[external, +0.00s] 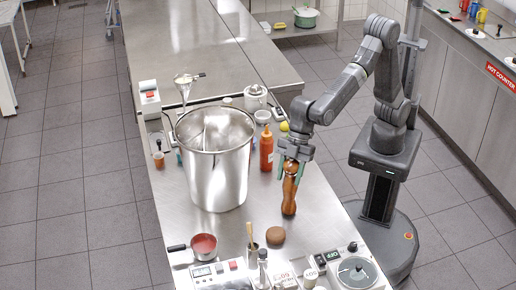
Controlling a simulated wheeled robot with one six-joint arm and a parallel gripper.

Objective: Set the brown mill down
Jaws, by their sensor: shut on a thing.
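The brown mill (289,195) is a tall wooden pepper mill. It stands upright at the right edge of the steel counter (220,232), to the right of the large steel pot. My gripper (291,168) comes down from above and is shut on the upper part of the mill, with its green-tipped fingers on either side. The mill's foot looks to be at or just above the counter surface; I cannot tell which. The fingers partly hide the mill's top.
The steel pot (214,165) fills the counter's middle. An orange-red bottle (266,150) stands close behind the mill. A brown round thing (275,236), a red-filled pan (203,246) and a scale (356,272) are in front. Some bare counter lies between the pot and the mill.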

